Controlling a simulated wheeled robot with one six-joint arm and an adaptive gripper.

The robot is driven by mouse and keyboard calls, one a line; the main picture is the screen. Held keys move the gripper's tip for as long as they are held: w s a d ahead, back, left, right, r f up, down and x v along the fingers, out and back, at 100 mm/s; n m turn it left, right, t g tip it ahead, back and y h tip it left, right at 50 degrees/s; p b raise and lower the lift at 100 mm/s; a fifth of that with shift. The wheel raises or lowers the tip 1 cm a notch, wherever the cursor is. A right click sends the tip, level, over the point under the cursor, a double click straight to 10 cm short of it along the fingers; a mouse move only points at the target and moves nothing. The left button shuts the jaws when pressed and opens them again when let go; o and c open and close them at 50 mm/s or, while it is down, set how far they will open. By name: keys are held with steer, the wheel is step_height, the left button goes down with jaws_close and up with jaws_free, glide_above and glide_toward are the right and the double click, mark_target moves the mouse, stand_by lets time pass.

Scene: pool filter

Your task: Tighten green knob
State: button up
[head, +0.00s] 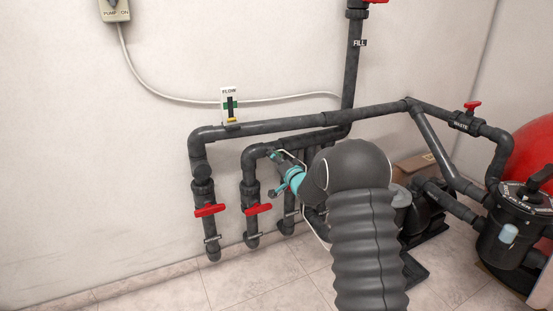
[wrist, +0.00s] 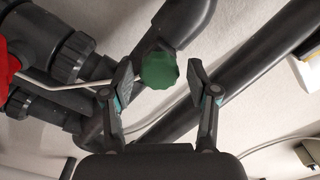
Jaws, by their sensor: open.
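The green knob (wrist: 158,70) shows in the wrist view, a small faceted cap on a dark grey pipe. My gripper (wrist: 160,84) is open, with one finger on each side of the knob. I see a gap between the knob and each fingertip, so neither finger appears to touch it. In the head view my gripper (head: 272,158) reaches toward the pipes left of my arm. The green knob is hidden there behind my gripper and arm.
Dark pipes (head: 290,124) run along the wall, with red valve handles (head: 209,210) at lower left. A flow gauge (head: 229,106) sits on the upper pipe. A filter housing (head: 508,235) and red tank (head: 533,150) stand at right. Tiled floor at lower left is free.

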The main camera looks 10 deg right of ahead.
steer(key=b+v, duration=0.1)
steer(key=v, duration=0.4)
steer(key=shift+s+d+b, duration=0.15)
steer(key=shift+s+b, duration=0.15)
steer(key=shift+s, duration=0.05)
steer(key=shift+s, duration=0.1)
